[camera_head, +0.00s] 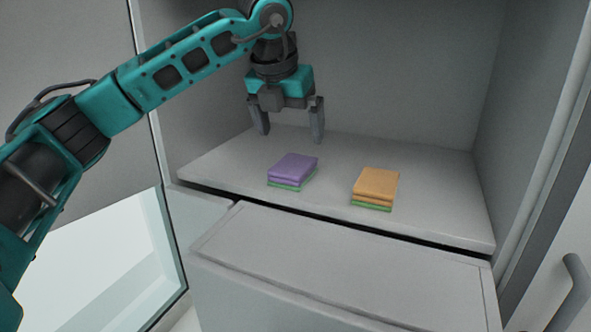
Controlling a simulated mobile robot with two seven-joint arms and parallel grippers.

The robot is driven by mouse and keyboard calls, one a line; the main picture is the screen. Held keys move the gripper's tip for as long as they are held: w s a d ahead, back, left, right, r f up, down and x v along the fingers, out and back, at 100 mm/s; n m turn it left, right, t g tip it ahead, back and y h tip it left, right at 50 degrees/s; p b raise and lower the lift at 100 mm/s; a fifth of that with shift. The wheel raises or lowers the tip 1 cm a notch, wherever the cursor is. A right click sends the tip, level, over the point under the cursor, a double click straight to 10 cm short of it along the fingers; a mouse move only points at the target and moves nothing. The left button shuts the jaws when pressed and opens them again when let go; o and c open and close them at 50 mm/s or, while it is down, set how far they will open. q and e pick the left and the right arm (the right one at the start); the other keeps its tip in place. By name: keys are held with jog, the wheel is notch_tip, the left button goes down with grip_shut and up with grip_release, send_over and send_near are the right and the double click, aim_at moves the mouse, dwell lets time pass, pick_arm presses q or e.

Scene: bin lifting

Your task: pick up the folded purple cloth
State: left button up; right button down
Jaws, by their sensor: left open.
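The folded purple cloth (293,166) lies on the grey shelf, with a green layer showing beneath it. My left gripper (290,138) points down inside the cabinet, its two grey fingers spread apart with nothing between them. In the picture the fingertips are just above the purple cloth and do not appear to touch it. The exact gap in depth is hard to tell. My right gripper is not in view.
A folded orange cloth (376,185) with a green layer beneath lies to the right of the purple one on the shelf (440,205). Cabinet walls enclose the shelf at the back and sides. A handle (572,290) is at lower right.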

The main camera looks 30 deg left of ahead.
aim_at(296, 162)
pick_arm(q)
jog(key=x, duration=0.3)
jog(key=shift+f, duration=0.1)
jog(key=shift+s+x, duration=0.2)
jog(key=shift+x, duration=2.45)
jog(key=shift+a, duration=0.1)
jog(key=c, duration=1)
